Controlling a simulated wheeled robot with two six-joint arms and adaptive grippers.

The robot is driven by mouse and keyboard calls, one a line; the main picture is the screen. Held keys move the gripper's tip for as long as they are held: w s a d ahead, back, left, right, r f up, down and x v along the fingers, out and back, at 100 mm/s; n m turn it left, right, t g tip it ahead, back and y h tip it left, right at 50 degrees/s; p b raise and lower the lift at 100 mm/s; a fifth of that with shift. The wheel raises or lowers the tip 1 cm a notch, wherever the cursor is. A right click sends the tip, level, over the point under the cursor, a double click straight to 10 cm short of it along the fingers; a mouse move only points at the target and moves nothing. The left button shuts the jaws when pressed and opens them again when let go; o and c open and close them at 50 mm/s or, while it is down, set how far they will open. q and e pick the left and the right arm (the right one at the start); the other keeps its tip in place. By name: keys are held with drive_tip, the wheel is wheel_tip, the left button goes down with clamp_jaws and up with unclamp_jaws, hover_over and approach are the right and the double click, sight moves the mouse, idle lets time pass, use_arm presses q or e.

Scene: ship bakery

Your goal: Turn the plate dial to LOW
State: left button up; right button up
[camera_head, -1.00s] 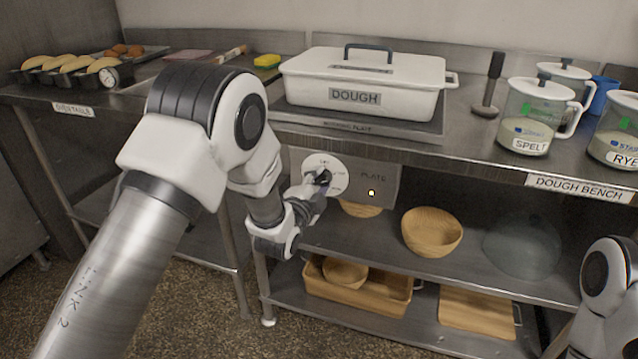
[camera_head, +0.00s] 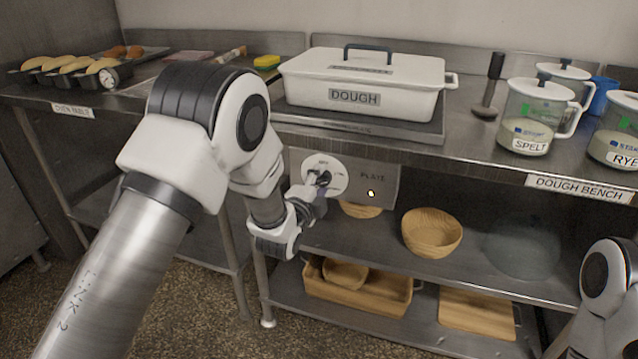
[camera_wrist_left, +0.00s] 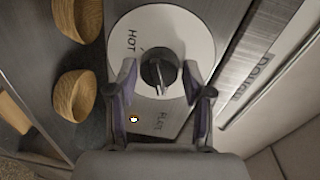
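The plate dial (camera_head: 334,168) is a white disc with a black knob, on the grey PLATE panel (camera_head: 384,178) under the bench top. In the left wrist view the dial (camera_wrist_left: 195,35) shows the word HOT and the black knob (camera_wrist_left: 157,70) near the middle. My left gripper (camera_head: 316,184) is right at the dial. In the left wrist view its two fingers (camera_wrist_left: 160,85) stand apart, one on each side of the knob, with gaps to it. The fingers hide part of the disc; I cannot read LOW clearly. My right gripper is out of view.
A small lamp (camera_head: 371,194) glows on the panel. Above, a white DOUGH box (camera_head: 420,98) sits on the warming plate (camera_head: 430,130). Wooden bowls (camera_head: 431,232) stand on the shelf below. Jars (camera_head: 530,118) stand at the right of the bench.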

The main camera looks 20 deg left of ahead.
use_arm(q)
drive_tip(key=shift+s, duration=0.1)
drive_tip(key=s, duration=1.1)
drive_tip(key=shift+s+a+r, duration=0.3)
drive_tip(key=shift+s+r, duration=0.1)
